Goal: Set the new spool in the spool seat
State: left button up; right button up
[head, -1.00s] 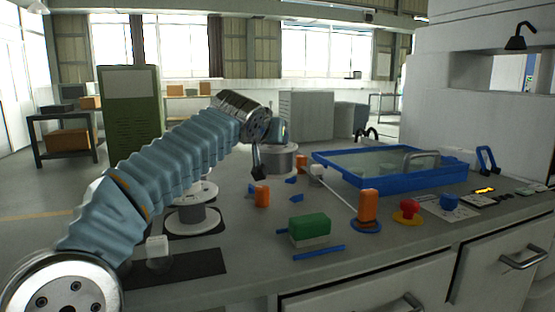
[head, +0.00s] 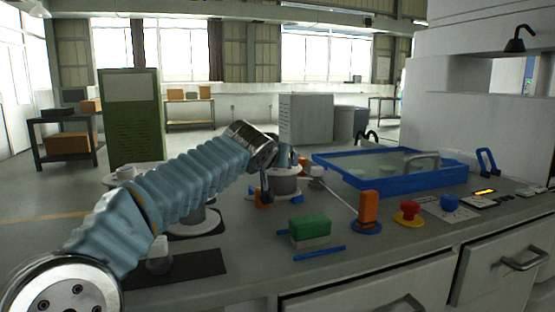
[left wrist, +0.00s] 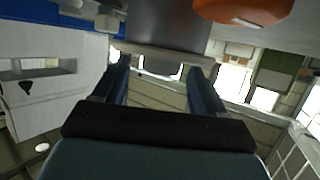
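My left arm reaches in from the left. Its gripper (head: 284,157) points down onto a grey metal spool (head: 285,183) near the tub's left corner. In the left wrist view, the spool (left wrist: 170,25) lies beyond the fingertips. The two blue-grey fingers (left wrist: 160,78) stand either side of its pale end flange and small hub. Finger contact is hard to see there, but the spool moves with the gripper. Its underside and any seat beneath it are hidden. Another spool (head: 190,217) stands on the bench at left, partly behind my arm. My right gripper is out of view.
Orange blocks stand near the spool and at the tall orange post (head: 368,207). A green-topped block (head: 310,227), a blue bar (head: 320,253) and a red knob (head: 408,211) lie in front. The blue-rimmed tub (head: 390,185) bounds the right. A dark mat (head: 195,265) lies at front left.

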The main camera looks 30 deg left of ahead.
pick_arm(q)
jog(key=b+v, duration=0.1)
jog(key=v, duration=1.1)
jog(key=shift+b, duration=0.3)
jog(key=shift+r, duration=0.1)
